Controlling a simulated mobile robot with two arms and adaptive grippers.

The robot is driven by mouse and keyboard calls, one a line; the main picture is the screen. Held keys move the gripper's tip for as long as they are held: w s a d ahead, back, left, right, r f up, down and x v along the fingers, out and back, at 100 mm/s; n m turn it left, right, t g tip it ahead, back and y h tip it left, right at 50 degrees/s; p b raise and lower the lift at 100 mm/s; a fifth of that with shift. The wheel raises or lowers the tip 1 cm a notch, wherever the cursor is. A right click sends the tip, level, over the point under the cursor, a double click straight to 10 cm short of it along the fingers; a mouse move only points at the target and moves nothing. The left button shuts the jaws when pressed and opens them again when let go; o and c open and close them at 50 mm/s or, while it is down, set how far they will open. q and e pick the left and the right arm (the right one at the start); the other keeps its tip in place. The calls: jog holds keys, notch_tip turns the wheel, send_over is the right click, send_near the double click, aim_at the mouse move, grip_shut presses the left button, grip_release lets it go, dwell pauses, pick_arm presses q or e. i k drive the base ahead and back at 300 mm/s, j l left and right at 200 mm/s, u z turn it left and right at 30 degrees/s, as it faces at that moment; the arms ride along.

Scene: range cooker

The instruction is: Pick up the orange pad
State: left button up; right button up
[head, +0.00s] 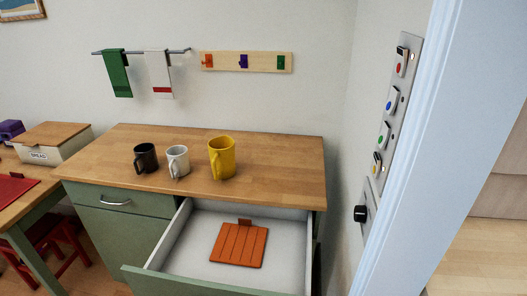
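The orange pad (239,246) is a flat, grooved, roughly square piece with a small tab at its far edge. It lies flat inside the open drawer (173,232) of the green cabinet, near the middle of the white drawer floor. Nothing covers it. Neither of my grippers shows in the head view.
On the wooden counter (282,163) above the drawer stand a black mug (146,158), a white mug (178,161) and a yellow mug (222,157). A door frame and a panel of coloured switches (397,98) are on the right. A red stool (50,242) is at left.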

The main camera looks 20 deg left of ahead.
aim_at(242, 245)
jog(key=j+u, duration=0.2)
jog(key=u, duration=0.25)
jog(key=j+u, duration=0.25)
jog(key=u, duration=0.2)
jog(key=k, duration=0.05)
